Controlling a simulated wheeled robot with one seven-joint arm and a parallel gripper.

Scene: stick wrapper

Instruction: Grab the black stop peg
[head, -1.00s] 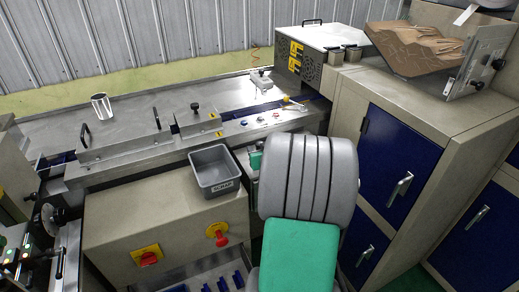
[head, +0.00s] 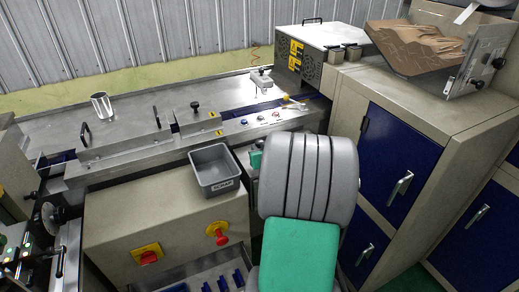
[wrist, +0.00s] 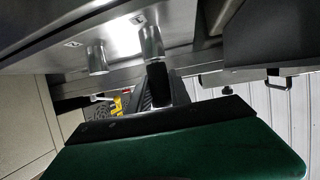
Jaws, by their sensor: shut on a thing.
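In the wrist view, the black stop peg (wrist: 158,80) is a short dark cylinder beneath a metal surface, in line with a silver cylinder. My gripper (wrist: 161,92) is shut on it; the dark fingers lie close on either side, beyond the green and black gripper body. The lower part of the peg is hidden by the fingers and gripper body. In the head view, my grey and green arm hides the gripper and the peg.
A grey scrap bin (head: 213,169) stands on the beige cabinet left of my arm. Behind it is the steel machine bed (head: 130,112) with a metal cup (head: 102,105). Blue-doored cabinets (head: 395,165) stand close on the right. A red switch (head: 219,237) faces front.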

